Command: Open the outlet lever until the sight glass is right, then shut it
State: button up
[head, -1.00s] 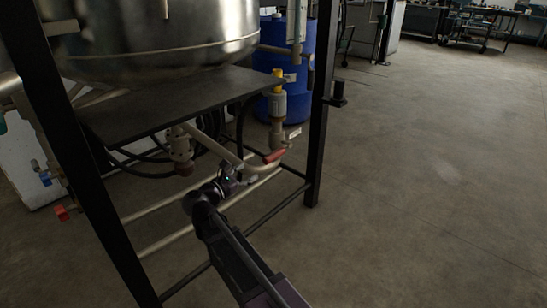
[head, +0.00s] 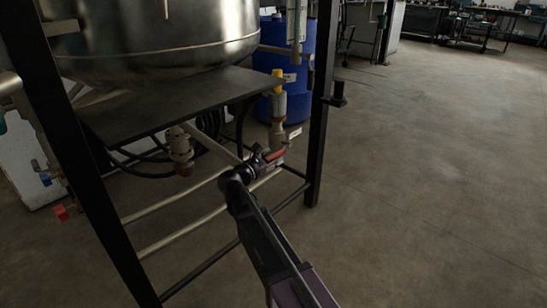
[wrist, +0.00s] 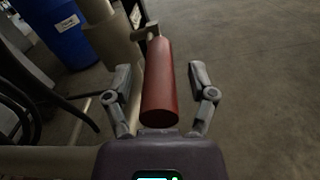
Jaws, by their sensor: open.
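The outlet lever with a red grip (head: 276,153) sits on the pale pipe below the yellow-topped fitting in the head view. In the wrist view the red grip (wrist: 158,85) points toward me, between the two fingers of my gripper (wrist: 160,85). The fingers stand apart on either side of the grip with gaps, and I see no contact. In the head view my gripper (head: 266,157) is right at the lever and partly covers it. A vertical clear tube at the frame's upper right, possibly the sight glass (head: 297,22), is too small to read.
A black frame post (head: 318,110) stands just right of the lever. A blue drum (head: 270,105) is behind it, and it also shows in the wrist view (wrist: 62,32). Another red handle (head: 61,213) is at the lower left. The floor (head: 430,190) to the right is clear.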

jog(key=shift+w, duration=0.1)
grip_shut()
jog(key=shift+f, duration=0.1)
